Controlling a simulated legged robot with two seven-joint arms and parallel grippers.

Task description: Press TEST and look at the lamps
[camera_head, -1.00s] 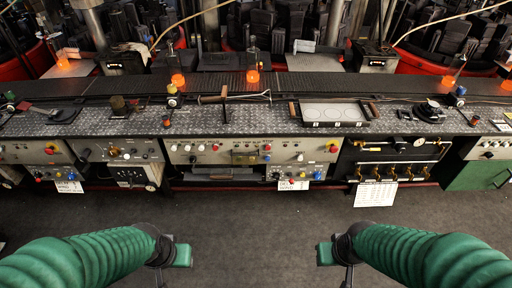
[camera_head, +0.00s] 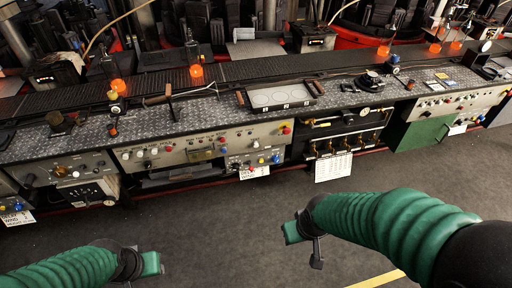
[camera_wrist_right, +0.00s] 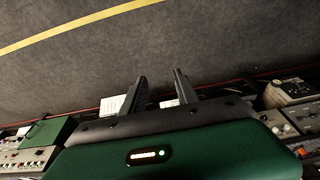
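Several small orange lamps glow along the conveyor, among them one at the middle left (camera_head: 196,71), one at the far left (camera_head: 118,85) and one at the right (camera_head: 383,51). The grey control panel (camera_head: 170,152) on the bench front carries knobs and coloured buttons, with a small box of coloured buttons (camera_head: 255,161) below its right end. The lettering is too small to read, so I cannot tell which button is TEST. My right gripper (camera_head: 304,238) hangs over the floor, apart from the bench; the right wrist view shows its fingers (camera_wrist_right: 160,76) apart and empty. My left gripper (camera_head: 142,266) is low at the left, its fingers unclear.
A tray (camera_head: 240,100) and a T-handled tool (camera_head: 160,98) lie on the metal bench top. Brass valves (camera_head: 345,143) and a hanging white sheet (camera_head: 333,168) are right of the panel, then a green cabinet (camera_head: 425,132). The floor (camera_head: 220,225) before the bench is clear.

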